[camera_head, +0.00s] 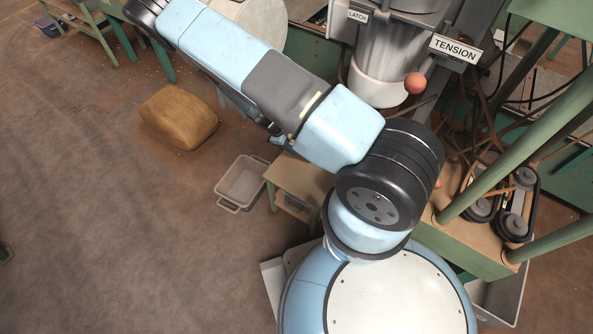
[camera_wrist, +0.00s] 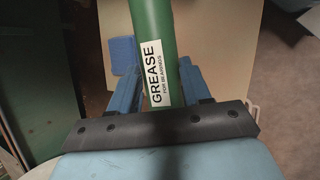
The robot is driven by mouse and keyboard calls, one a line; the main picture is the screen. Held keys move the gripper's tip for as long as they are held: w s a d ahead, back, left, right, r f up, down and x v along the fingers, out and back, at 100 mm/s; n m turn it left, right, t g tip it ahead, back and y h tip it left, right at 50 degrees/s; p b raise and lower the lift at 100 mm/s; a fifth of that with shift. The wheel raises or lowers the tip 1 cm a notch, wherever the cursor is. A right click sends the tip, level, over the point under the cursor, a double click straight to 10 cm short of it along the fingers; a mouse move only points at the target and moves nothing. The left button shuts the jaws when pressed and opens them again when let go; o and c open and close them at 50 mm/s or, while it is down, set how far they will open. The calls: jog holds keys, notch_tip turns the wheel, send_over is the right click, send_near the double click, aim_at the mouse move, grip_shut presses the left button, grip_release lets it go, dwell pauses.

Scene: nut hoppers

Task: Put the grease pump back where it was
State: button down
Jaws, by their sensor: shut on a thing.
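The grease pump (camera_wrist: 152,25) is a green cylinder with a white label reading "GREASE FOR BEARINGS". In the wrist view it stands between the two blue fingers of my gripper (camera_wrist: 157,80), which is shut on it. Its upper end runs out of the top of the picture, and its lower end is hidden behind the dark gripper mount. In the head view my arm covers the area and I cannot make out the pump there.
A brown sack (camera_head: 178,117) lies on the floor, with a grey crate (camera_head: 240,182) and a small table (camera_head: 300,180) nearer my base. A machine with a TENSION label (camera_head: 454,48) and a red ball knob (camera_head: 415,82) stands at upper right.

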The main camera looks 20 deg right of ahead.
jog(key=shift+m+g+y, duration=0.7)
jog(key=shift+m+g, duration=0.1)
jog(key=shift+g, duration=0.1)
jog(key=shift+s+f, duration=0.4)
jog(key=shift+f, duration=1.15)
jog(key=shift+s+f, duration=0.45)
jog(key=shift+f, duration=1.1)
jog(key=shift+s+f, duration=0.4)
jog(key=shift+f, duration=1.15)
jog(key=c, duration=0.5)
grip_release()
jog(key=shift+r, duration=0.1)
jog(key=v, duration=1.2)
jog(key=shift+s, duration=0.1)
